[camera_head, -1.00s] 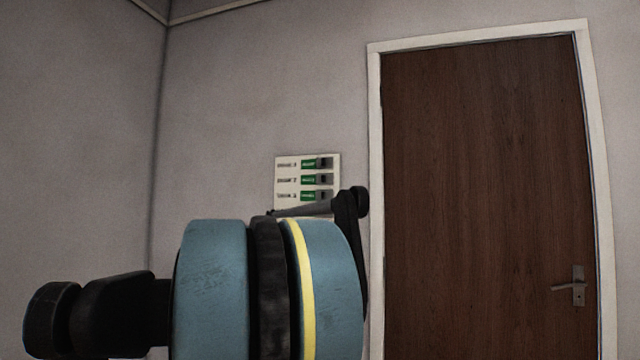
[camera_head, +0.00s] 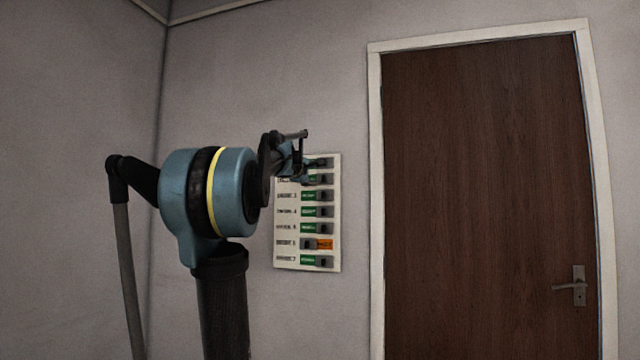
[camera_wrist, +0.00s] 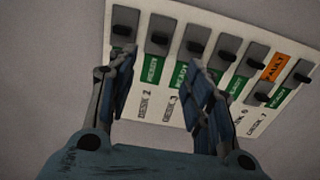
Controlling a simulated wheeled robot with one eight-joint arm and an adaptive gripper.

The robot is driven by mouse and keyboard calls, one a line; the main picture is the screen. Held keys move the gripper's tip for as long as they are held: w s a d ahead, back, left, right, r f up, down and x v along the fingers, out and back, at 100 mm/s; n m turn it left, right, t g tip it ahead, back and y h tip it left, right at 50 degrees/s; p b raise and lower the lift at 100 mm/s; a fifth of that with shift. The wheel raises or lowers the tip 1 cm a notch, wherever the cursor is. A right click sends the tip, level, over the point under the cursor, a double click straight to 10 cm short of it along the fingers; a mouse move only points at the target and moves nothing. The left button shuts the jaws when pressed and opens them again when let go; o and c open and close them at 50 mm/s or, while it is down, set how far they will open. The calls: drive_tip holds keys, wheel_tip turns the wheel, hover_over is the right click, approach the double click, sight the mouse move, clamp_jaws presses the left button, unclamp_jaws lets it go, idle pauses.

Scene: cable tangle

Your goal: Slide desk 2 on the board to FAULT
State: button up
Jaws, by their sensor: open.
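The board (camera_head: 336,220) hangs on the wall left of the door, with several slider rows. The desk 2 row is second from the top; its dark knob (camera_head: 327,179) sits at the right end, with green showing beside it. In the wrist view the desk 2 knob (camera_wrist: 158,38) is at the top, above a green READY field (camera_wrist: 152,69). My gripper (camera_head: 305,158) is open and empty at the board's upper part, partly hiding the top rows. In the wrist view its fingers (camera_wrist: 163,68) straddle the desk 2 and desk 3 rows. Contact with the board cannot be told.
The desk 6 row shows an orange FAULT field (camera_head: 324,244), its knob at the opposite end from the others. Other visible rows show green. A brown door (camera_head: 480,190) with a white frame and metal handle (camera_head: 577,287) stands right. The wall around the board is bare.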

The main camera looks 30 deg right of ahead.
sight(323, 178)
drive_tip(key=x, duration=1.5)
drive_tip(key=shift+s, duration=0.1)
clamp_jaws()
